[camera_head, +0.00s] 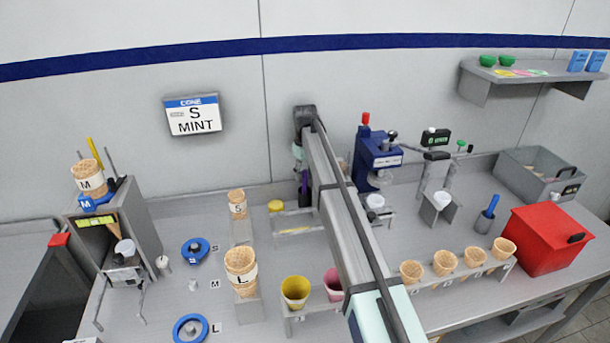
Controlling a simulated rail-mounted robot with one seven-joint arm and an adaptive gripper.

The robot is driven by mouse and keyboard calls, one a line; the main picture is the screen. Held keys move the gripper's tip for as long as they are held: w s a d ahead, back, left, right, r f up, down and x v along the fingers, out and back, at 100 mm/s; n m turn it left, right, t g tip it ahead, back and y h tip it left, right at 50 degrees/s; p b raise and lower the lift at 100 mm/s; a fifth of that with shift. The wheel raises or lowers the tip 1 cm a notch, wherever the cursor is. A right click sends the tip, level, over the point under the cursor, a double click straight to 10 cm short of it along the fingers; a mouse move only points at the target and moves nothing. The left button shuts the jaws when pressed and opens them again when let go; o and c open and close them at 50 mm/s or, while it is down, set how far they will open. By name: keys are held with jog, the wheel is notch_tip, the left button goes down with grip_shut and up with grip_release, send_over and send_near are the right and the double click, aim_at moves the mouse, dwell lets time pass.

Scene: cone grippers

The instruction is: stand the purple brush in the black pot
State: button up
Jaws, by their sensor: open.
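A small purple thing (304,184), which looks like the purple brush, shows upright at the back of the bench, just left of my arm. My gripper (302,172) points down right at it and is open. The gripper is small and dark here, and I cannot tell whether its fingers are around the brush or in front of it. A dark shape (304,201) lies directly below the purple part. I cannot tell whether it is the black pot, the brush's lower end or a fingertip. My arm hides part of the bench to the right.
A clear tray (295,223) and a yellow round thing (275,206) are close to the gripper. Cones on stands (241,268), yellow (295,291) and pink cups (334,284) stand nearer. A blue press (375,158) is right of the arm, with a red box (541,240) farther right.

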notch_tip(320, 180, up, 11)
jog(key=shift+r, duration=0.15)
dwell(0.8)
